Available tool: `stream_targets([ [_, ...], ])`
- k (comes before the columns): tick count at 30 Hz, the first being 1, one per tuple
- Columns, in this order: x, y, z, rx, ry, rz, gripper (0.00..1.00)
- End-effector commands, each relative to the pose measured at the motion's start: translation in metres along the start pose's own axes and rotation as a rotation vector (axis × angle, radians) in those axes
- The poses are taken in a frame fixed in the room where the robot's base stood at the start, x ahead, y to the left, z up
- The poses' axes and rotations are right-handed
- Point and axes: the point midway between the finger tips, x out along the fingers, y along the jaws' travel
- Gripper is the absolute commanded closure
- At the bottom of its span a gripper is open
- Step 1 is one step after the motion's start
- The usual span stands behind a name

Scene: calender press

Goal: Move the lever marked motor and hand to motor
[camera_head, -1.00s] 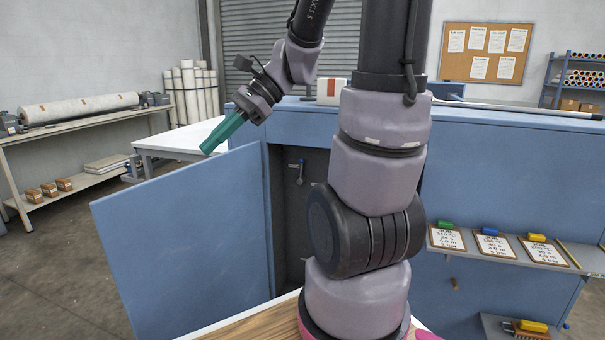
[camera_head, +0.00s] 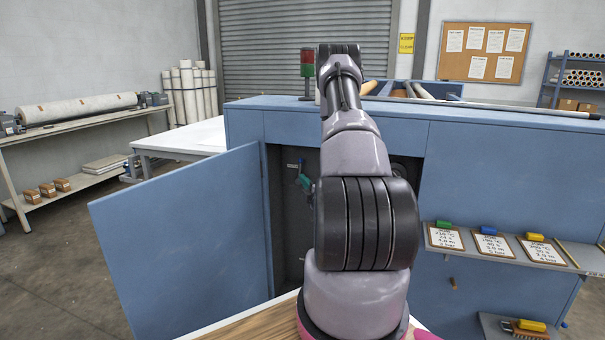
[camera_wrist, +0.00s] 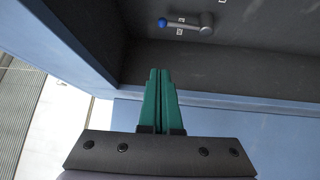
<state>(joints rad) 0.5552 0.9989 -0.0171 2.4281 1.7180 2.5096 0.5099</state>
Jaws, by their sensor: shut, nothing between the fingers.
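The lever is a short grey arm with a blue knob (camera_wrist: 184,22) on the back wall of the open cabinet, at the top of the wrist view. It lies nearly level there, the knob to the left. Two small white labels sit above and below it, too small to read. My gripper (camera_wrist: 159,73) has its teal fingers shut and empty, pointing toward the cabinet opening, apart from the lever.
The blue cabinet door (camera_head: 185,245) stands open to the left. The cabinet's blue frame edges surround the opening. A shelf (camera_head: 500,246) with clipboards is on the right front. A white table (camera_head: 185,138) stands behind the door.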

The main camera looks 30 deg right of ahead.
Motion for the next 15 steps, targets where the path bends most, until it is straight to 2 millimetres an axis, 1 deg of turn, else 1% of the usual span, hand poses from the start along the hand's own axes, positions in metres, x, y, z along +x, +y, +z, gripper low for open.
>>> stream_targets([
  [1, -0.007, -0.013, 0.013, 0.019, -0.051, -0.017, 1.0],
  [3, -0.013, -0.021, 0.024, 0.033, -0.098, -0.027, 1.0],
  [5, -0.014, -0.025, 0.029, 0.039, -0.119, -0.03, 1.0],
  [7, -0.011, -0.026, 0.031, 0.041, -0.125, -0.03, 1.0],
  [11, 0.004, -0.025, 0.031, 0.037, -0.121, -0.027, 1.0],
  [15, 0.033, -0.026, 0.035, 0.038, -0.121, -0.026, 1.0],
])
